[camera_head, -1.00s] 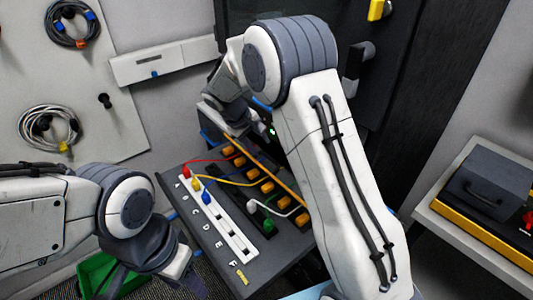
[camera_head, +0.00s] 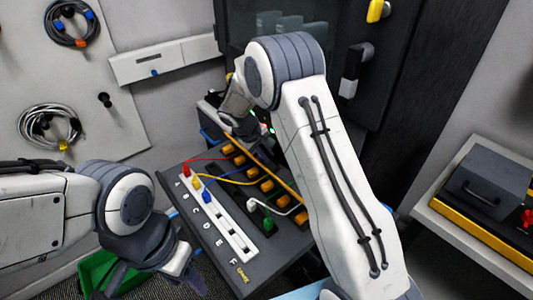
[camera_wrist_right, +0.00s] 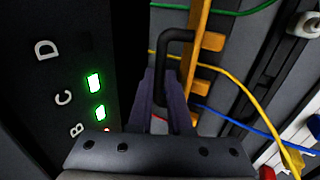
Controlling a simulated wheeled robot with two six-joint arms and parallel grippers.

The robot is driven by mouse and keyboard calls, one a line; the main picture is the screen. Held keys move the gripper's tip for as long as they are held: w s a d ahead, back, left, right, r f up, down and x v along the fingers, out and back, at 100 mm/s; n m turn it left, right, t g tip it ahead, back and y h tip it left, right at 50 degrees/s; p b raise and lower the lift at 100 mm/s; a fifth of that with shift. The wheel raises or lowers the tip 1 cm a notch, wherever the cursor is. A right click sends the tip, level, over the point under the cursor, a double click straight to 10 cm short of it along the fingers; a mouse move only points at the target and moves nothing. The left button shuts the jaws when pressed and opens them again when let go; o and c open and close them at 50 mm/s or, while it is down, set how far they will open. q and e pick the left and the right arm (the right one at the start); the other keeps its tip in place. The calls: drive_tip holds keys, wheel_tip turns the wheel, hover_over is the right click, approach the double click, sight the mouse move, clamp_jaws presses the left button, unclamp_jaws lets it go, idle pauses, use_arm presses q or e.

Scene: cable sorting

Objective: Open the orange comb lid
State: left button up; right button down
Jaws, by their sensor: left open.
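The orange comb lid (camera_head: 266,166) is a long orange bar over the dark panel, with orange teeth along it. In the right wrist view the bar (camera_wrist_right: 197,50) runs down beside a black loop handle (camera_wrist_right: 178,35). My right gripper (camera_wrist_right: 160,80) is at this handle, a finger on each side of its near bar; I cannot tell whether they press on it. My left gripper (camera_head: 188,268) is open and empty, low at the panel's left front.
A green bin (camera_head: 97,268) is at lower left. A black unit with green lights (camera_wrist_right: 97,95) stands close beside my right gripper.

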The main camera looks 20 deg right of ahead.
drive_tip(key=p, duration=0.1)
drive_tip(key=d+y+p, duration=0.1)
drive_tip(key=p, duration=0.1)
drive_tip(key=shift+w+r+g, duration=0.15)
drive_tip(key=shift+r+g, duration=0.15)
drive_tip(key=shift+w+d+f, duration=0.1)
drive_tip(key=shift+d+f, duration=0.05)
drive_tip(key=shift+d, duration=0.05)
drive_tip(key=shift+w+d+f, duration=0.1)
drive_tip(key=shift+d+f, duration=0.15)
drive_tip(key=shift+r, duration=0.1)
drive_tip(key=c, duration=0.8)
unclamp_jaws()
drive_tip(key=shift+c, duration=0.2)
